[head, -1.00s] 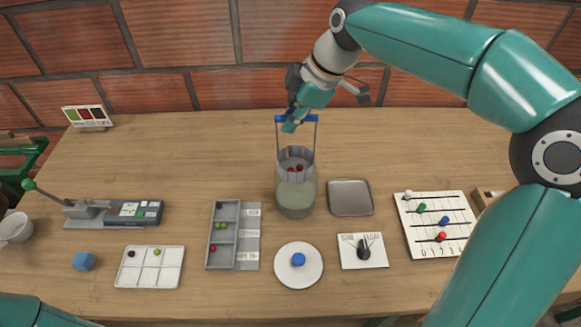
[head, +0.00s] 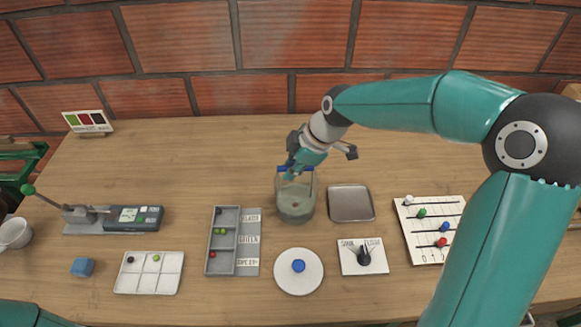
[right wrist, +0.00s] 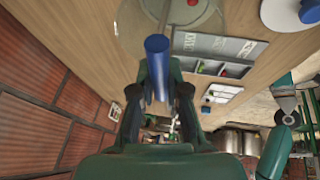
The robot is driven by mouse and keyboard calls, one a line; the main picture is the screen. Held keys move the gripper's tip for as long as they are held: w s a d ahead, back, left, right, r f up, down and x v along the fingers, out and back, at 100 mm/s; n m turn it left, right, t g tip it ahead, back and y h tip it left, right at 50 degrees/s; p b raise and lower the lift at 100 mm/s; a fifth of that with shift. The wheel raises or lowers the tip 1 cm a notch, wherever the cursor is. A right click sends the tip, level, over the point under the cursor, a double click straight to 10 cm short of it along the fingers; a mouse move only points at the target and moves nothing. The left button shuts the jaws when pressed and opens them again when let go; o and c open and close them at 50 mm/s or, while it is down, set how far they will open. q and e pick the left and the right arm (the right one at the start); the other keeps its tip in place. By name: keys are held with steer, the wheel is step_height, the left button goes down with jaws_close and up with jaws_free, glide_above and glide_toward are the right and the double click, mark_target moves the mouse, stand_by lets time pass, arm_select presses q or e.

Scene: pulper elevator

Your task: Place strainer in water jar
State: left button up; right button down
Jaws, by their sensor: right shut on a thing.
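The clear water jar (head: 295,209) stands upright at the middle of the table. The strainer's upright frame (head: 315,181) rises from the jar's mouth, and its basket is low inside the jar, hard to make out. My right gripper (head: 289,171) is shut on the strainer's blue handle bar just above the jar. In the right wrist view the blue handle (right wrist: 157,68) sits between the two fingers, with the round jar (right wrist: 135,28) beyond and a red berry (right wrist: 193,3) inside it. Only a bit of my left arm shows at the head view's lower left corner.
A grey metal tray (head: 350,203) lies close right of the jar, a sorting tray (head: 222,241) to its left. A white disc with a blue knob (head: 298,279) and a dial panel (head: 362,257) are in front. The table behind the jar is clear.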

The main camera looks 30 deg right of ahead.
steer(key=c, duration=1.2)
jaws_free()
steer(key=shift+r, duration=0.1)
steer(key=v, duration=1.2)
